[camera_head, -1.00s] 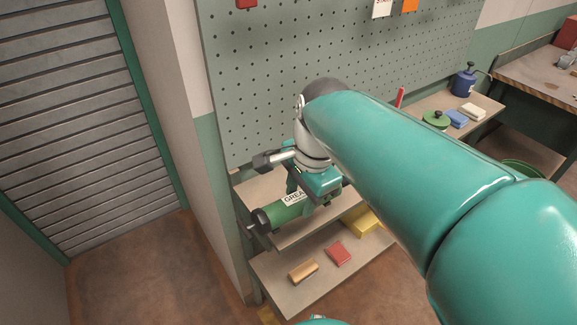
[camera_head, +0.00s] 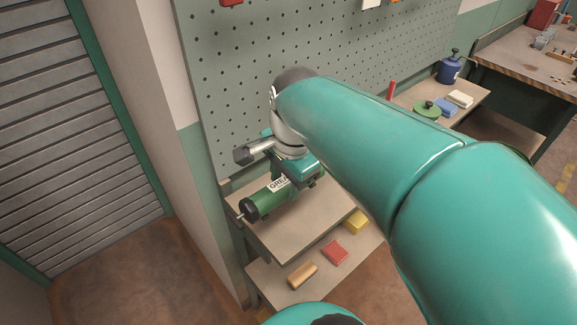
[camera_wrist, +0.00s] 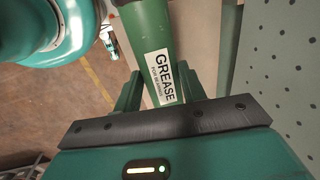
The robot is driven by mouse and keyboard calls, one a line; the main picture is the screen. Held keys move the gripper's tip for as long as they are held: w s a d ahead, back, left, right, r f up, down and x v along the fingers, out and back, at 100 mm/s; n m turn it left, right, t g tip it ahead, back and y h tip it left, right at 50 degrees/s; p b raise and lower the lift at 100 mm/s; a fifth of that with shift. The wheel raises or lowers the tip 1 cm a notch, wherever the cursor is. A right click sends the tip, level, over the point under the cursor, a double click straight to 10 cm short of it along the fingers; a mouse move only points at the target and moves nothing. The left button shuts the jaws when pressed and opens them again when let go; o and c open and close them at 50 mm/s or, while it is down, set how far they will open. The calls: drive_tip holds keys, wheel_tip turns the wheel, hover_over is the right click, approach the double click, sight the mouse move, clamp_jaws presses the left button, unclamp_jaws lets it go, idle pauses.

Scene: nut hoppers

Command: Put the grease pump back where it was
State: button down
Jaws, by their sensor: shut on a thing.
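The grease pump is a green cylinder (camera_head: 265,202) with a black end cap and a white GREASE label. In the head view it lies level at the upper shelf (camera_head: 300,225), near its back left by the pegboard. I cannot tell whether it rests on the shelf or hangs just above it. My gripper (camera_head: 298,180) is above the pump with its fingers around the barrel. In the wrist view the green barrel (camera_wrist: 150,40) runs between the two green fingers, with the label facing the camera. My arm hides the pump's far end in the head view.
A pegboard (camera_head: 230,90) rises behind the shelf. The lower shelf holds a red box (camera_head: 335,252), a yellow box (camera_head: 355,221) and a tan block (camera_head: 302,275). A side shelf at right holds a green lidded pot (camera_head: 427,109) and a blue can (camera_head: 450,69). The upper shelf's front is clear.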

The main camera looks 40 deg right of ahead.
drive_tip(key=d+f, duration=0.1)
drive_tip(key=d, duration=0.1)
drive_tip(key=w+d+f, duration=0.1)
drive_tip(key=d, duration=0.1)
drive_tip(key=w+d+f, duration=0.1)
drive_tip(key=d, duration=0.2)
drive_tip(key=shift+w+f, duration=0.1)
drive_tip(key=shift+f, duration=0.1)
drive_tip(key=d+f, duration=0.1)
drive_tip(key=f, duration=0.1)
drive_tip(key=w+d+f, duration=0.1)
drive_tip(key=d+f, duration=0.2)
drive_tip(key=shift+w+f, duration=0.35)
drive_tip(key=shift+w, duration=0.05)
drive_tip(key=shift+f, duration=1.55)
drive_tip(key=c, duration=0.8)
unclamp_jaws()
drive_tip(key=shift+d, duration=0.1)
wheel_tip(320, 180, up, 12)
drive_tip(key=s, duration=0.2)
drive_tip(key=n+t, duration=0.4)
drive_tip(key=n, duration=1.4)
approach(231, 213)
drive_tip(key=x, duration=0.5)
drive_tip(key=shift+w+f, duration=0.2)
drive_tip(key=shift+f, duration=0.15)
